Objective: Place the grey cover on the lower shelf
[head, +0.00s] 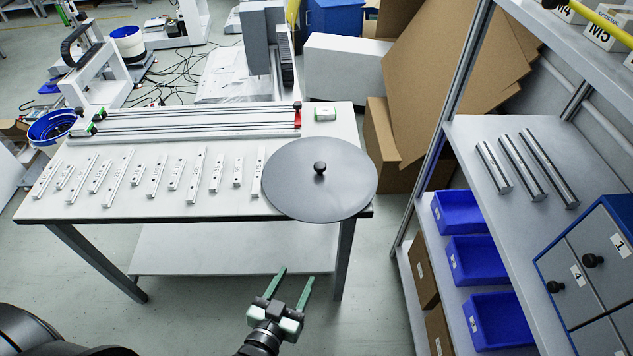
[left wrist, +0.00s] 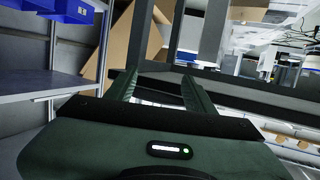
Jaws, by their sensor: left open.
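The grey cover (head: 300,195) is a flat round disc with a black knob (head: 320,168) at its middle. It lies on the right end of the white table top, and its edge overhangs the front. The lower shelf (head: 235,250) is a bare pale board under this table, between its dark legs. My left gripper (head: 288,287) is open and empty, in front of the table and below the cover in the head view, apart from it. Its green fingers also show in the left wrist view (left wrist: 158,92). I cannot make out the cover there. My right gripper is not in view.
Several small rails (head: 155,175) and long rails (head: 190,120) lie on the table (head: 60,210). A shelf unit on the right holds blue bins (head: 475,260), metal cylinders (head: 520,168) and a drawer cabinet (head: 590,270). Cardboard (head: 440,80) stands behind. Floor between table and shelf unit is free.

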